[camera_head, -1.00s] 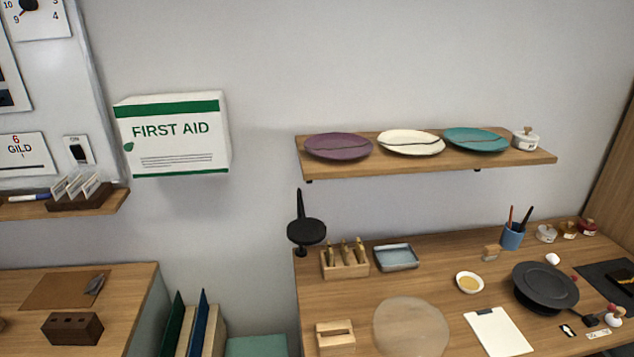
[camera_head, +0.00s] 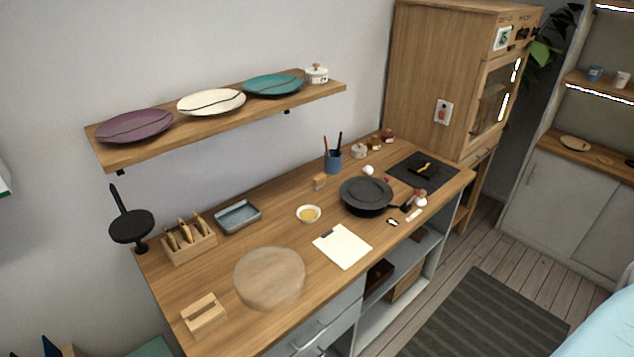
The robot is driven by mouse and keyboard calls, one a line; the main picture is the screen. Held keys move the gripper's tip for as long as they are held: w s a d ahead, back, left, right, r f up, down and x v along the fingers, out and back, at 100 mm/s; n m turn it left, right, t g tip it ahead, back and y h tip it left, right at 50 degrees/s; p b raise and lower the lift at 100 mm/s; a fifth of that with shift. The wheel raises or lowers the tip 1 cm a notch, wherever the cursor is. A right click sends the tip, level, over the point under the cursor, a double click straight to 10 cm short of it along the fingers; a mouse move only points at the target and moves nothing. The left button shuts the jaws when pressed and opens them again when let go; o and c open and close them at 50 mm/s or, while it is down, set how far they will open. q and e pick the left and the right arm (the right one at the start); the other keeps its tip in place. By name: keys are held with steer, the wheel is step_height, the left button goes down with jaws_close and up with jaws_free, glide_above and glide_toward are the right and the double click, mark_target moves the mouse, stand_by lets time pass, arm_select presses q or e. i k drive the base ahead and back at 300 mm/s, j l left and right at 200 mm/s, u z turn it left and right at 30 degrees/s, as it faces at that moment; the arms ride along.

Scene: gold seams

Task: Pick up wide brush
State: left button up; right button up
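I cannot single out the wide brush with certainty at this distance. A blue cup (camera_head: 333,162) at the back of the workbench holds a reddish and a dark thin-handled tool, whose ends inside the cup are hidden. A wooden rack (camera_head: 189,247) at the bench's left end holds several upright yellowish tools. Neither of my grippers is in view.
The wooden workbench (camera_head: 170,287) also carries a blue-grey tray (camera_head: 238,217), a round pale board (camera_head: 270,278), a clipboard (camera_head: 343,246), a small bowl (camera_head: 308,214) and a dark wheel (camera_head: 366,196). A plate shelf (camera_head: 215,121) hangs above. Floor is open at the front right.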

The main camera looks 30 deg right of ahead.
mark_target(319, 181)
steer(key=z, duration=1.25)
steer(key=i+l, duration=0.1)
steer(key=l, duration=0.3)
